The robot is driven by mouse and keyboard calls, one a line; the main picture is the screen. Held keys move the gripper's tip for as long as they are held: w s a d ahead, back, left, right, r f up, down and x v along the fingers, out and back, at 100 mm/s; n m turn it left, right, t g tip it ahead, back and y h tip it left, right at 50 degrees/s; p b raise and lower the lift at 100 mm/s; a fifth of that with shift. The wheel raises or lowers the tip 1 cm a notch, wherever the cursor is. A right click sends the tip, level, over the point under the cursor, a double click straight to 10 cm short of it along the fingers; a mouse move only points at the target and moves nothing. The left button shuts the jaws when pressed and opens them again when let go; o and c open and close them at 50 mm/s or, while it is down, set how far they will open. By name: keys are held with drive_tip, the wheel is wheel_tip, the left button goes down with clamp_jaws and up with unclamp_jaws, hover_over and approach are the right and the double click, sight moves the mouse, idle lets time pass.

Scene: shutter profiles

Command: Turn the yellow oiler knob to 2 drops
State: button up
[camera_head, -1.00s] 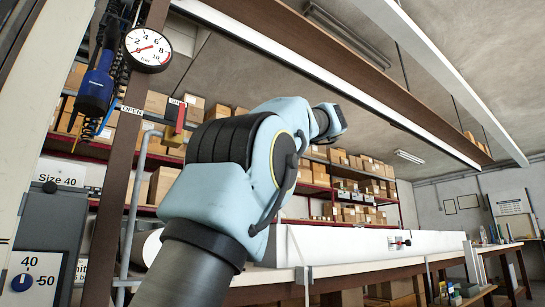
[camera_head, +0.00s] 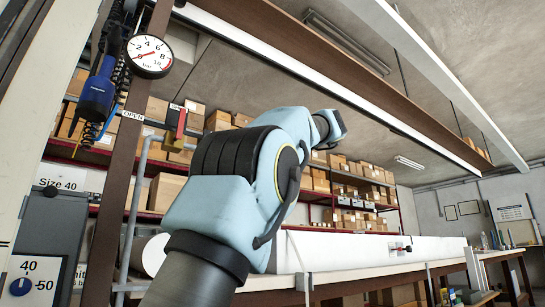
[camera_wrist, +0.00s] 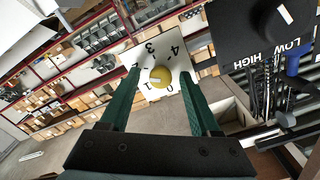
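The yellow oiler knob (camera_wrist: 161,78) sits on a white square dial plate (camera_wrist: 164,58) in the wrist view. The figures 0, 1, 3 and 4 can be read around it; the 2 is not clear. A pale mark shows on the knob's lower left, but its exact setting is too small to read. My gripper (camera_wrist: 159,73) is open, with one green finger left of the knob and one right of it. Gaps show between the fingers and the knob. In the head view my arm hides the knob, and my fingers cannot be made out.
A dark box marked LOW and HIGH (camera_wrist: 262,32) is close at the right in the wrist view. In the head view a pressure gauge (camera_head: 150,56) and a blue air tool (camera_head: 97,92) hang at the left. A long workbench (camera_head: 350,275) and shelves of boxes stand behind my arm.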

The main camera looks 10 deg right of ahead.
drive_tip(key=shift+s, duration=0.1)
drive_tip(key=v, duration=1)
drive_tip(key=shift+s+d+b, duration=0.2)
drive_tip(key=shift+s+b, duration=0.05)
drive_tip(key=shift+b, duration=0.15)
